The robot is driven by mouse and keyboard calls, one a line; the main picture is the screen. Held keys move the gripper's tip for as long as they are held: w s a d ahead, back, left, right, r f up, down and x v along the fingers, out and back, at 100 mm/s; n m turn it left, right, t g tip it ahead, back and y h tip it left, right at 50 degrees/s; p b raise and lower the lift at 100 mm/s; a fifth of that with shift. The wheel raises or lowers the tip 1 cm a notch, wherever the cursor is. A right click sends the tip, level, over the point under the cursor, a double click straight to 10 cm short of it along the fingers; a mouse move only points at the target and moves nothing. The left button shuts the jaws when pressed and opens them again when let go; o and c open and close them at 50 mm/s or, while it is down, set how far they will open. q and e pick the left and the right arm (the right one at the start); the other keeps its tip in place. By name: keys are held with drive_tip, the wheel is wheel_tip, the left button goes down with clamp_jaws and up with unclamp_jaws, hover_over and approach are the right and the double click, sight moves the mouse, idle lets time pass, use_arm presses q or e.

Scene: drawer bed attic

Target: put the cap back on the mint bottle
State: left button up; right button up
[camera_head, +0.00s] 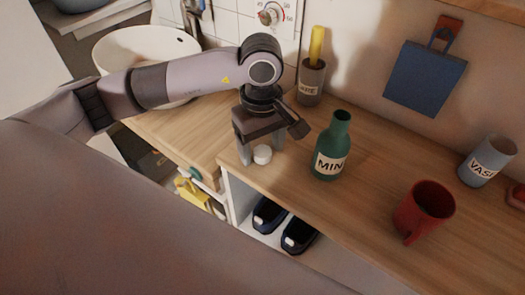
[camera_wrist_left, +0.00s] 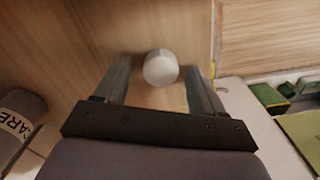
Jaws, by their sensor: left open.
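The mint bottle (camera_head: 331,150) is dark green with a white label reading "MIN" and stands upright and uncapped on the wooden counter. A small white round cap (camera_head: 262,154) lies on the counter near its front edge, left of the bottle. My left gripper (camera_head: 260,152) points down over the cap with its fingers apart. In the left wrist view the cap (camera_wrist_left: 160,68) is between the tips of the open left gripper (camera_wrist_left: 162,88), with a gap on each side. Whether the fingers touch the counter cannot be told. My right gripper is not in view.
A red mug (camera_head: 424,209) stands right of the bottle, and a grey-blue vase (camera_head: 487,161) is further right. A labelled grey cup (camera_head: 311,82) holding something yellow stands behind. A white basin (camera_head: 140,48) is at the left. Dark shoes (camera_head: 298,236) sit on a shelf below.

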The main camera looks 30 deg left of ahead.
sight(262, 150)
use_arm(q)
drive_tip(key=c, duration=1.1)
drive_tip(key=shift+r, duration=0.15)
wheel_tip(262, 150, up, 20)
drive_tip(key=p, duration=0.1)
drive_tip(key=shift+p, duration=0.4)
